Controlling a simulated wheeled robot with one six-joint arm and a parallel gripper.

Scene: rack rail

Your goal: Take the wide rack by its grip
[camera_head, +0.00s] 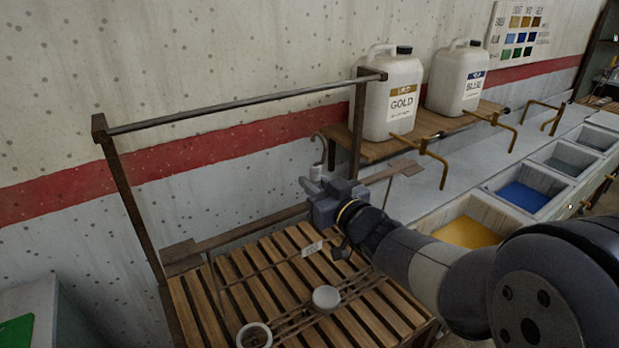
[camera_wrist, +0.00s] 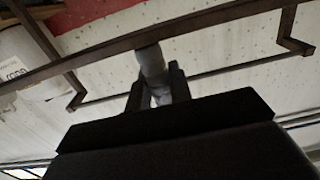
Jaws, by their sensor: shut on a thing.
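The wide rack's long brown bar (camera_head: 240,234) slants above a slatted wooden stand in the head view. A pale hook (camera_head: 319,150) rises from about its middle, below and apart from the dark rail (camera_head: 240,104). My gripper (camera_head: 318,188) is shut at the base of the hook, on the rack's grip. The wrist view shows the pale grip (camera_wrist: 152,62) between my dark fingers (camera_wrist: 157,88), with the brown bar (camera_wrist: 190,28) crossing it. The rail (camera_wrist: 215,70) runs behind. My fingers partly hide the grip, and my arm hides part of the rack.
The slatted stand (camera_head: 190,305) lies below, with a white ring (camera_head: 254,335) and a pale disc (camera_head: 326,298) over it. Jugs labelled GOLD (camera_head: 392,95) and BLUE (camera_head: 458,80) stand on a shelf at right. Dye basins with gold (camera_head: 467,232) and blue (camera_head: 524,196) contents line the right.

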